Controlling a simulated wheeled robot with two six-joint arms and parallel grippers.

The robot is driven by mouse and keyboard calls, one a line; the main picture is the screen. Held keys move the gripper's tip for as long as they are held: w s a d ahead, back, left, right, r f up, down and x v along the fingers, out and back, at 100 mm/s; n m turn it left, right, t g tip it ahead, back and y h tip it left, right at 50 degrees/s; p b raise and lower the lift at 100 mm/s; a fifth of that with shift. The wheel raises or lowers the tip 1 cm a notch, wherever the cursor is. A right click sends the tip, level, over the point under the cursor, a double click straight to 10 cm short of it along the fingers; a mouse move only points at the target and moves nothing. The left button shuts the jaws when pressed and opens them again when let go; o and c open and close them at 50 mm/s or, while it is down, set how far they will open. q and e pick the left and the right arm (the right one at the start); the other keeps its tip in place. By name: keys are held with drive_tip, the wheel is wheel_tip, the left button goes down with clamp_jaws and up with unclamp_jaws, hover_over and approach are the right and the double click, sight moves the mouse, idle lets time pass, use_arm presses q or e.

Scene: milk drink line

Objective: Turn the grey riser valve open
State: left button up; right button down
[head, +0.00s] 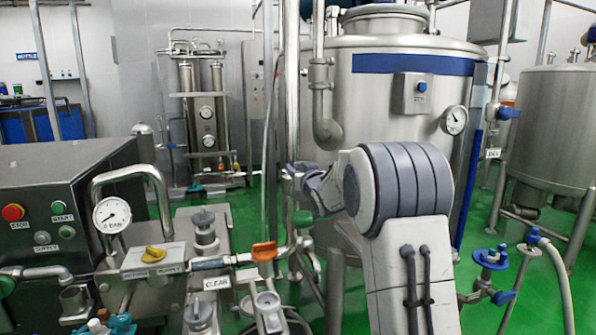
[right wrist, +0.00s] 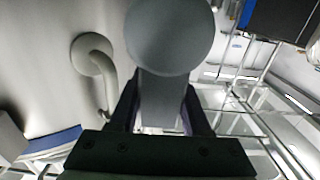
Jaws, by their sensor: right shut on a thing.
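My right gripper (head: 297,172) is at the upright riser pipe (head: 291,90), in the middle of the head view. In the right wrist view, my right gripper (right wrist: 163,115) is shut on a grey handle, the grey riser valve (right wrist: 158,98), which lies between the two dark fingers. A round grey end (right wrist: 170,36) shows beyond the fingertips. My right forearm and fingers hide most of the valve in the head view, so I cannot tell its turn angle. My left gripper is not in view.
A large steel tank (head: 385,105) stands behind my right arm. A gauge (head: 112,214) and a yellow knob (head: 154,253) are at the left.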

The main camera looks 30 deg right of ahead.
drive_tip(key=shift+c, duration=1.8)
unclamp_jaws()
drive_tip(key=shift+a, duration=0.1)
drive_tip(key=shift+s, duration=0.1)
drive_tip(key=s+a, duration=0.1)
drive_tip(key=s, duration=0.9)
drive_tip(key=shift+a+b, duration=0.3)
drive_tip(key=shift+b, duration=0.15)
